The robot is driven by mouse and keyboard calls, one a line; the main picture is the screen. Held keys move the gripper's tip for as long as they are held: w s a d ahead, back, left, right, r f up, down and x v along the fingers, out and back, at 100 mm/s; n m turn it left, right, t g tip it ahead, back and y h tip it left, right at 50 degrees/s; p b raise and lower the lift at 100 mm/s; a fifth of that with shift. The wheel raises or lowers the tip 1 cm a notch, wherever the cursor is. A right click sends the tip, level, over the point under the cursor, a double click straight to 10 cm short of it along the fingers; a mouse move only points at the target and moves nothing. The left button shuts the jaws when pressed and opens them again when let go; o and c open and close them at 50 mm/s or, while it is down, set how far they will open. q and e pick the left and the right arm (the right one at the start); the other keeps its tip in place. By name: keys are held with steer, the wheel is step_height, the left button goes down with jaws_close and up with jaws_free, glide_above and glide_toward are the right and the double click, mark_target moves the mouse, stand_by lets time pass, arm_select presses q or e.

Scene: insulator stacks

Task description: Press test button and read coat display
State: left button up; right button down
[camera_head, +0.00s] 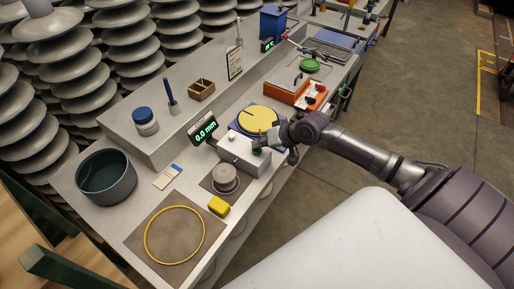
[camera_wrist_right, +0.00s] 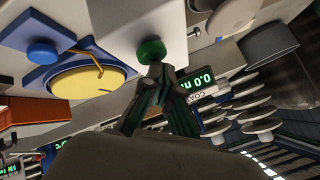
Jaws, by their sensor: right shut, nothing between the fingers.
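The coat display (camera_head: 205,132) stands on the bench and shows green digits that read 0.0 mm. It shows upside down in the right wrist view (camera_wrist_right: 193,84). The test button is green (camera_wrist_right: 150,51) and sits on a white box (camera_head: 238,148) beside the display. My right gripper (camera_wrist_right: 156,72) is shut and empty. Its fingertips are at the green button, touching it or very close; I cannot tell whether the button is pressed. In the head view the right gripper (camera_head: 268,146) partly covers the button. My left gripper is not in view.
A grey disc stack (camera_head: 224,177), yellow block (camera_head: 218,206), mat with yellow ring (camera_head: 150,246) and dark pot (camera_head: 105,178) stand nearby. A yellow round dial on a blue base (camera_head: 257,119) is behind my gripper. Insulator stacks (camera_head: 80,75) line the left.

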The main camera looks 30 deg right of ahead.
steer(key=shift+s+f, duration=0.1)
steer(key=shift+f, duration=0.3)
stand_by(0.4)
steer(key=shift+r+p, duration=1.2)
step_height(320, 180, up, 5)
steer(key=p, duration=0.5)
steer(key=shift+r, duration=0.1)
